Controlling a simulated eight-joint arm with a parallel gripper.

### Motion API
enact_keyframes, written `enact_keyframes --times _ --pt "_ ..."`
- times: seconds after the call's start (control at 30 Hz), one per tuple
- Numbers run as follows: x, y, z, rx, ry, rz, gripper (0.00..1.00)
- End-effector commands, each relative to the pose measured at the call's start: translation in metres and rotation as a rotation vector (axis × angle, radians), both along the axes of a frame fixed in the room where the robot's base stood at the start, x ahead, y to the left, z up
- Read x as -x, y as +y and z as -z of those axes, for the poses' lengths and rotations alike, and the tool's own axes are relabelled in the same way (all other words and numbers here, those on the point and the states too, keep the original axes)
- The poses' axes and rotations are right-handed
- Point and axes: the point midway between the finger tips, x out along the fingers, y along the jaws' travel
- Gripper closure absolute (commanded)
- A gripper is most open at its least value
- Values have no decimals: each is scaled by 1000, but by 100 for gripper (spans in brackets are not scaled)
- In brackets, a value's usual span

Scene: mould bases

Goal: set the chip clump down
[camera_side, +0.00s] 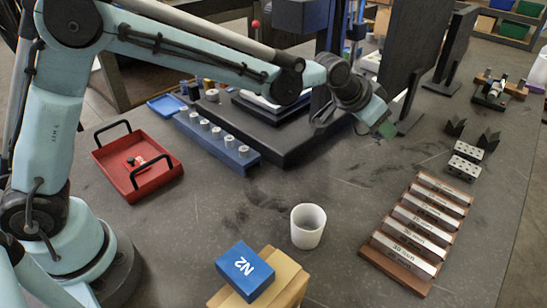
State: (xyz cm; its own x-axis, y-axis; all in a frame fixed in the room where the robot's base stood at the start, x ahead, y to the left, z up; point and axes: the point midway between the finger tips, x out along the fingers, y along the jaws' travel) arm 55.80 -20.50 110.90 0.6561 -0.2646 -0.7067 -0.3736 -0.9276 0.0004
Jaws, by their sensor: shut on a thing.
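My gripper (376,121) is at the end of my arm, right of the middle of the picture, above the grey table and in front of a dark upright plate. It is shut on the chip clump (387,130), which shows as a small dark greenish patch at the jaws. The clump is too small to make out its shape. It appears held clear of the table, though the exact height is hard to tell.
A white cup (308,227) stands at front centre, near a blue N2 box (245,271) on a cardboard box. A red tray (138,163) lies left. A blue rack (217,139), a wooden block rack (418,232) and V-blocks (488,139) surround bare table.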

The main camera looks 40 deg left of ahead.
Motion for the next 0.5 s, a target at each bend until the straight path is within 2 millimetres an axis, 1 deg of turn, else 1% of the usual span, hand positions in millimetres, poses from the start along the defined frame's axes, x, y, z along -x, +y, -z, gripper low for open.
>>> enact_keyframes --times 0.17,0.27,0.5 --pt "18 30 -23 0 0 -44 86" --pt "32 50 -37 0 0 -74 86" --pt "72 97 -62 -1 1 -145 86"
